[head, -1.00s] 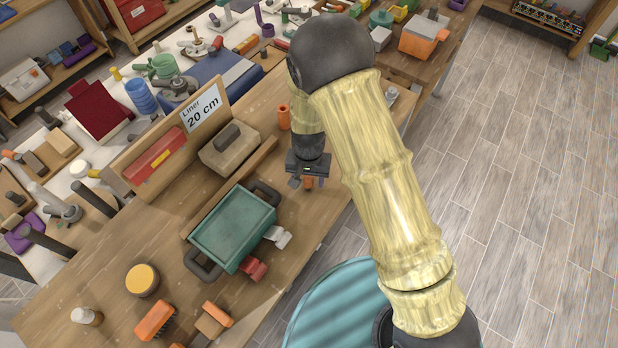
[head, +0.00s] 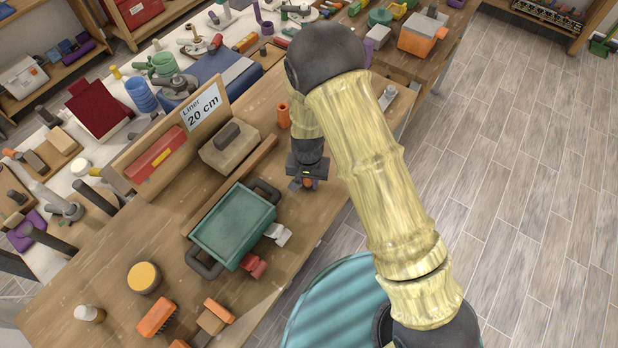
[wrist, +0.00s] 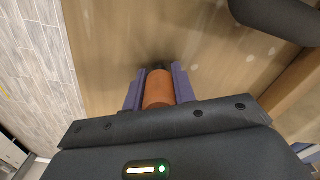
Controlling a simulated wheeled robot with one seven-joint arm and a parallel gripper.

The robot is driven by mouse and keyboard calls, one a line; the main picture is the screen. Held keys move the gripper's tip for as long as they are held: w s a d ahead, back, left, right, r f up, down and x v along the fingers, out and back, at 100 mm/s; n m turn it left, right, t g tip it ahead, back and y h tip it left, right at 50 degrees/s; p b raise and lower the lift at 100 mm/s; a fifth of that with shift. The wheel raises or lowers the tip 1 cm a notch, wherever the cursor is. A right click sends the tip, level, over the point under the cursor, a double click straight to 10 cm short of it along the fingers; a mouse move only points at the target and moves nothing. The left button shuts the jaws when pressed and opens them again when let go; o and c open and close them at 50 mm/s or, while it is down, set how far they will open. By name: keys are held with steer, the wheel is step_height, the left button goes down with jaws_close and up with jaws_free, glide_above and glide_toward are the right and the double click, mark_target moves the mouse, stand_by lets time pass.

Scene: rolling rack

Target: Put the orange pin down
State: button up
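The orange pin (wrist: 159,90) is between the two purple-grey fingers of my gripper (wrist: 159,88) in the wrist view, with a finger against each side. In the head view, a small part of the pin (head: 308,183) shows at the fingertips of my gripper (head: 307,184), low over the bare wooden bench (head: 335,165). The gripper is to the right of the teal tray. I cannot tell whether the pin's lower end touches the bench.
The teal tray (head: 232,228) with dark handles is left of my gripper. An upright orange tube (head: 284,115) stands behind it. A grey-brown block (head: 228,148) and the "Liner 20 cm" sign (head: 200,105) are further left. Bare bench lies around the gripper, with the bench edge to the right.

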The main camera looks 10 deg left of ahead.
jaws_close()
step_height(320, 180, up, 10)
steer(key=b, duration=0.2)
steer(key=shift+b, duration=0.3)
stand_by(0.4)
steer(key=w+d+f, duration=0.1)
steer(key=w+d, duration=0.1)
steer(key=d, duration=0.2)
steer(key=w+d+f, duration=0.2)
steer(key=d, duration=0.3)
steer(key=w+d+f, duration=0.2)
steer(key=d, duration=0.3)
steer(key=shift+w+d, duration=0.1)
steer(key=shift+w, duration=0.25)
steer(key=w+d+f, duration=0.1)
steer(key=d+f, duration=0.2)
steer(key=d, duration=0.8)
steer(key=shift+d+f+m, duration=0.3)
steer(key=shift+d+f, duration=0.05)
